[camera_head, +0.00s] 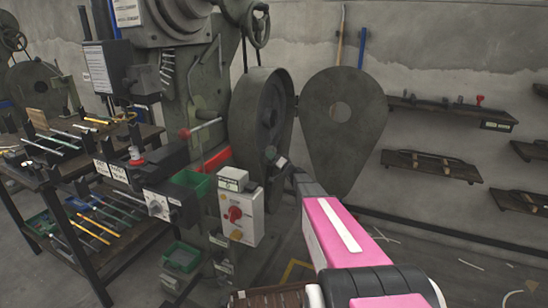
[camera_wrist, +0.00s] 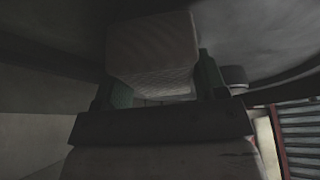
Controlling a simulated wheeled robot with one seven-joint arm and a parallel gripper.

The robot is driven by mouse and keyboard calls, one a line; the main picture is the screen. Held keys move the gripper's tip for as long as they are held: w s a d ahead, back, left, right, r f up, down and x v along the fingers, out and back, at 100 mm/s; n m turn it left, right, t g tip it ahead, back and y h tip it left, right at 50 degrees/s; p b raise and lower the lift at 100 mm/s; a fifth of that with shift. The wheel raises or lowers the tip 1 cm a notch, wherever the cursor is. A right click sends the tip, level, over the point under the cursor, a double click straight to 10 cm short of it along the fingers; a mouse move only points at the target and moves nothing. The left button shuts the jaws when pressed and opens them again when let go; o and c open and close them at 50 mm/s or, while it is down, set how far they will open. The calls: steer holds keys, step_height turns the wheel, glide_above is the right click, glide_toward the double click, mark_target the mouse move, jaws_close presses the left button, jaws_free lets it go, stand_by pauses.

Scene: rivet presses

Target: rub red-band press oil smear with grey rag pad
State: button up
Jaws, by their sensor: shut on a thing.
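The press (camera_head: 200,85) is a dark green machine with a red band (camera_head: 216,160) low on its body. Its round housing (camera_head: 248,110) stands open beside a teardrop cover (camera_head: 345,100) swung out to the right. My gripper (camera_head: 272,156) is at the lower mouth of the housing. In the wrist view my gripper (camera_wrist: 160,80) is shut on the grey rag pad (camera_wrist: 152,42), a pale block between its two greenish fingers. The pad is close under a dark curved surface; I cannot tell whether they touch. I cannot make out the oil smear.
A control box (camera_head: 240,212) with a red knob stands just below and left of my gripper. A rack (camera_head: 70,175) of tools is at the left. Wall shelves (camera_head: 432,165) hang at the right. The floor right of my arm looks mostly clear.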

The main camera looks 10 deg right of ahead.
mark_target(269, 161)
steer(key=shift+s+a, duration=0.6)
steer(key=shift+s, duration=0.3)
steer(key=shift+s+a, duration=0.6)
steer(key=shift+s, duration=0.3)
steer(key=shift+w+d, duration=0.5)
steer(key=shift+w, duration=0.3)
steer(key=shift+w+d, duration=0.45)
steer(key=shift+w, duration=0.4)
steer(key=shift+w+d, duration=0.5)
steer(key=shift+w, duration=0.3)
steer(key=shift+w+d, duration=0.75)
steer(key=shift+w, duration=0.1)
steer(key=shift+s, duration=0.15)
steer(key=shift+s+a, duration=0.8)
steer(key=shift+s, duration=0.25)
steer(key=shift+s+a, duration=0.75)
steer(key=shift+s, duration=0.25)
steer(key=shift+s+a, duration=0.8)
steer(key=shift+s, duration=0.25)
